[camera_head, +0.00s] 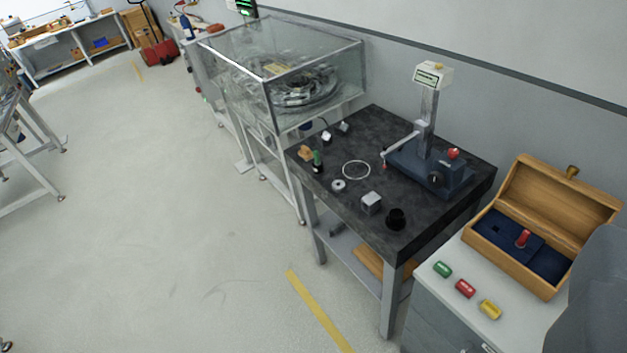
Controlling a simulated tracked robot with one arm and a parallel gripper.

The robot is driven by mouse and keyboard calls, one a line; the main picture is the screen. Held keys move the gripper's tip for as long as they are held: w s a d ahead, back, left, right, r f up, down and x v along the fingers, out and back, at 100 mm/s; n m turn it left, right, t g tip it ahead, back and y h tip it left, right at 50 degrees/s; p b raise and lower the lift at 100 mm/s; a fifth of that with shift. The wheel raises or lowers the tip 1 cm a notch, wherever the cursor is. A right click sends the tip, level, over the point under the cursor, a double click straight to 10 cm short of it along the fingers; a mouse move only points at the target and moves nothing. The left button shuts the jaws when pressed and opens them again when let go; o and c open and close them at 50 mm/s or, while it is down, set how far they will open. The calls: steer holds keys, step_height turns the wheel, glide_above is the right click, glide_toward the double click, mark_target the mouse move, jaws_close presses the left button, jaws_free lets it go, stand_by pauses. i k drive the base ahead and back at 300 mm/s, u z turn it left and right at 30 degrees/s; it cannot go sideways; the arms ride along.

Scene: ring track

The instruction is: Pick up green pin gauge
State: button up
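A small upright green piece with a dark lower part (317,159) stands near the left edge of the dark stone-topped table; it looks like a pin gauge. A short green cylinder (442,269) lies on the light cabinet top at the lower right, beside a red one (465,288) and a yellow one (489,309). I cannot tell for certain which green thing is the pin gauge. An open wooden box (511,268) with a blue insert holds an upright red pin (522,238). My gripper's fingers do not show; a blurred grey shape fills the lower right corner.
The dark table (390,145) bears a measuring stand (427,120), a white ring (356,170), a metal block (371,203) and a black cylinder (396,219). A glass case (285,75) stands behind it. The floor to the left is clear, with a yellow strip (318,311).

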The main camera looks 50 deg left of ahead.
mark_target(316, 162)
steer(key=k, duration=0.45)
steer(key=u, duration=1)
steer(key=i, duration=1.05)
steer(key=k, duration=0.5)
steer(key=z, duration=0.5)
steer(key=i, duration=1.5)
steer(key=z, duration=0.3)
